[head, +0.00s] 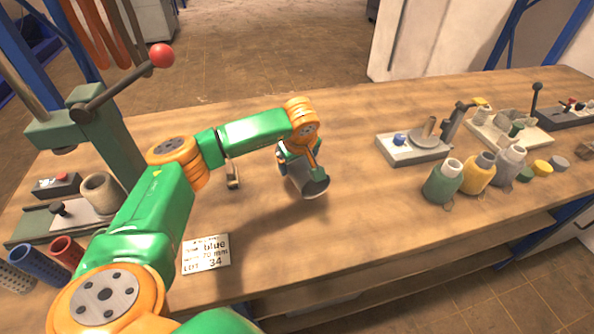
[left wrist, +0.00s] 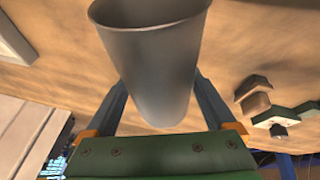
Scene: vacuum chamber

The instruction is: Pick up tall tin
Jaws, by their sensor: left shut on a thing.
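A grey tin (left wrist: 152,60) with a round open end is in my left gripper (left wrist: 160,100). In the left wrist view one finger lies along each side of its wall. In the head view the tin (head: 296,182) shows only in part behind my left gripper (head: 308,172), over the middle of the bench. It looks tilted, and I cannot tell whether it touches the wood. My right gripper is not in view.
A green press with a red-knobbed lever (head: 161,55) stands at the left. A printed card (head: 206,254) lies near the front edge. Several bottles (head: 443,181) and a grey fixture (head: 413,148) stand at the right. The wooden bench (head: 350,220) is clear around the tin.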

